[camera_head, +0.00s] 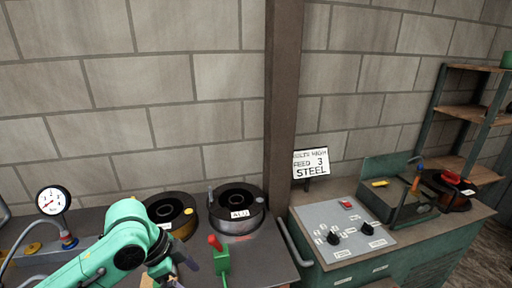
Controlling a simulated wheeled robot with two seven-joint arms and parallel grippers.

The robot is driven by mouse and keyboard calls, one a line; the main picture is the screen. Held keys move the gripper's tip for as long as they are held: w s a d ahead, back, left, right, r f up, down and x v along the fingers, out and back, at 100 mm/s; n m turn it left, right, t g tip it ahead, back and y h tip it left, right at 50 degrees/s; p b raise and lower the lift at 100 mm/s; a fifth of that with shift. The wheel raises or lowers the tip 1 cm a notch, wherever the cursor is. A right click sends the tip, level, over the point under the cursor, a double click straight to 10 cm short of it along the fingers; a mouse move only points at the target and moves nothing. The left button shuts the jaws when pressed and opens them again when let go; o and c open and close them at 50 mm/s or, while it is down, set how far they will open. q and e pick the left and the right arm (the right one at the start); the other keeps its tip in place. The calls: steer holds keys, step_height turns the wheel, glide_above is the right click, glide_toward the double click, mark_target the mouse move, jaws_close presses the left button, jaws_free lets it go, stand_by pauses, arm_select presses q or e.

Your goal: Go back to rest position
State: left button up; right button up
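My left arm, teal-green, comes in from the lower left over the workbench. Its gripper (176,268) is at the bottom edge, partly hidden by the arm's own joint and cut off by the frame. I cannot make out whether its fingers are open or closed, or whether anything is between them. My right gripper is not in view.
Two dark spools (170,214) and (237,210) stand on the bench behind my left arm. A red-tipped green lever (221,262) is right beside the gripper. A gauge (53,200) stands left. A green control cabinet (345,233), a sign (311,163) and shelves (470,112) are right.

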arm_select(q)
step_height(320, 180, down, 7)
steer(key=s+d+n+t, duration=0.2)
steer(key=n+t, duration=0.1)
steer(key=n, duration=0.2)
steer(key=s+a+f+n+y, duration=0.4)
steer(key=s+a+f+n, duration=0.4)
steer(key=s+a, duration=0.25)
step_height(320, 180, down, 22)
steer(key=s+f+g, duration=0.1)
steer(key=s+g, duration=0.1)
steer(key=s+a+f+g, duration=0.1)
steer(key=s+a+f, duration=0.2)
steer(key=s+f, duration=1)
steer(key=s, duration=0.3)
steer(key=shift+f, duration=0.2)
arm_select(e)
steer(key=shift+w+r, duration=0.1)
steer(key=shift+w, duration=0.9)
